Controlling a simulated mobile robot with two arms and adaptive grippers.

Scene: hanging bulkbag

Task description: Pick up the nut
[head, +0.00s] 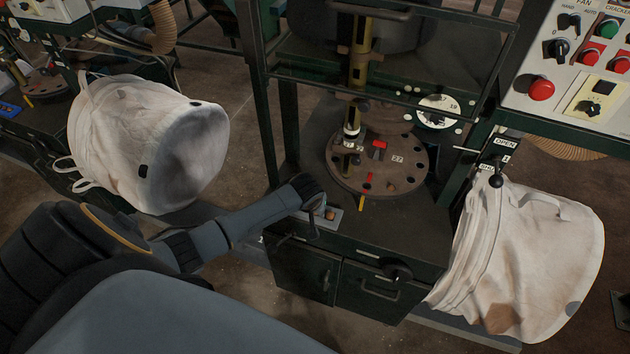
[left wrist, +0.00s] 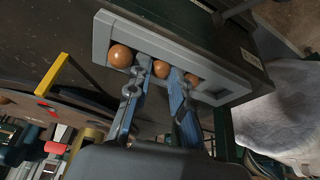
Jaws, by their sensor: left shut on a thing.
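Several round brown nuts sit in a narrow grey tray (left wrist: 103,38) in the left wrist view. One nut (left wrist: 161,69) is between the two fingers of my left gripper (left wrist: 161,76), which is shut on it and still at the tray. Another nut (left wrist: 120,55) lies to the left of the fingers and a third nut (left wrist: 191,79) to the right. In the head view, my left gripper (head: 318,207) reaches down to the tray (head: 335,222) at the front left corner of the dark machine, and the held nut is hard to make out. My right gripper is not in view.
A round plate with holes (head: 365,180) is just behind the tray, with a yellow pointer (head: 362,202) at its front edge. Dark frame posts (head: 272,110) rise beside it. White bulk bags hang at left (head: 150,140) and right (head: 530,255). A control panel (head: 580,60) is upper right.

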